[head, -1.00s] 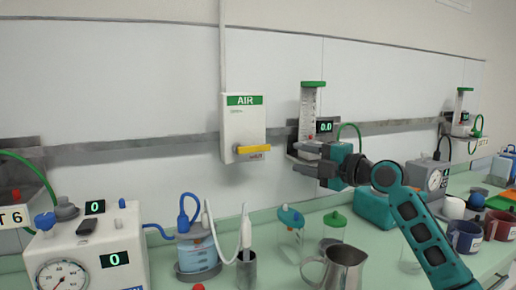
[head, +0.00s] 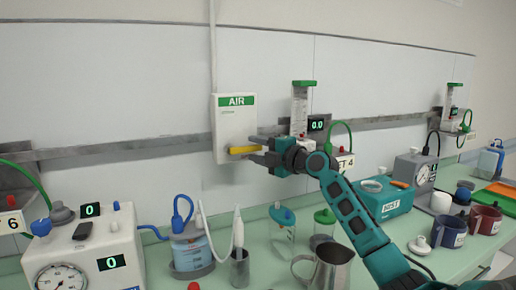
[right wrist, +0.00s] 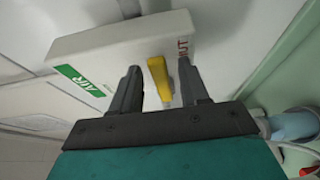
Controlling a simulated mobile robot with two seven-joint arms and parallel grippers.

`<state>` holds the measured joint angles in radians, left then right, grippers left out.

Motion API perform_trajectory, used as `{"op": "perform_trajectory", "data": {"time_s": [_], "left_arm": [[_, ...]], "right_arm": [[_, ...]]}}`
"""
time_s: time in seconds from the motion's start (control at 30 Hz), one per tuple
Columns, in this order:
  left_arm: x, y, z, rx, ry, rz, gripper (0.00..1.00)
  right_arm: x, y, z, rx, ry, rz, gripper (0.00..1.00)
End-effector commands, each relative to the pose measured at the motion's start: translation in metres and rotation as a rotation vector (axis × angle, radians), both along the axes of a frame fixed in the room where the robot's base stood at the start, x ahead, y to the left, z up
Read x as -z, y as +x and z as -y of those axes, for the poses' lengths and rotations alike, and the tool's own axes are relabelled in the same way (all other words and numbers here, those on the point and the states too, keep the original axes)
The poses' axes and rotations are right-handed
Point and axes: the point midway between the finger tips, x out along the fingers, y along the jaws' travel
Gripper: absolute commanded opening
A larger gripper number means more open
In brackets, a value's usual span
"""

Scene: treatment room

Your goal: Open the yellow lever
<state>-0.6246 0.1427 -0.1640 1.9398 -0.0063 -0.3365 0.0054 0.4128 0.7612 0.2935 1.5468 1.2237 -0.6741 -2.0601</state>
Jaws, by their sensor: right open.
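The yellow lever (head: 244,150) sits on the front of the white AIR box (head: 235,122) on the wall. In the head view it lies about level, pointing right. My right gripper (head: 262,151) is at the lever's right end. In the right wrist view the open fingers (right wrist: 157,92) stand on either side of the lever (right wrist: 160,78), with gaps on both sides. The AIR box (right wrist: 110,58) fills the space beyond the fingers, and red letters show near the lever's end. My left gripper is not in view.
A flowmeter (head: 301,108) with a green top stands on the wall rail right of the box. Below is a green counter with a suction unit (head: 85,250), a blue-lidded jar (head: 192,250), a metal jug (head: 325,268) and a teal case (head: 388,200).

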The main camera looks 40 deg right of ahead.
Motion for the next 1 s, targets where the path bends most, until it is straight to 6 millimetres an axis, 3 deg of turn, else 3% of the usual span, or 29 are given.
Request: {"op": "perform_trajectory", "data": {"time_s": [0.23,0.7,1.0], "left_arm": [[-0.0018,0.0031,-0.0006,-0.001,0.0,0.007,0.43],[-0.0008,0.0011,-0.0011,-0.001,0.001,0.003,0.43],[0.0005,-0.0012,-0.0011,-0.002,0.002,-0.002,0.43]], "right_arm": [[0.0003,0.0005,0.0,0.0,0.0,0.0,0.45],[0.0002,0.0002,0.0,0.0,0.0,0.0,0.0],[0.0002,0.0002,0.0001,0.0,0.0,0.0,0.0]]}}
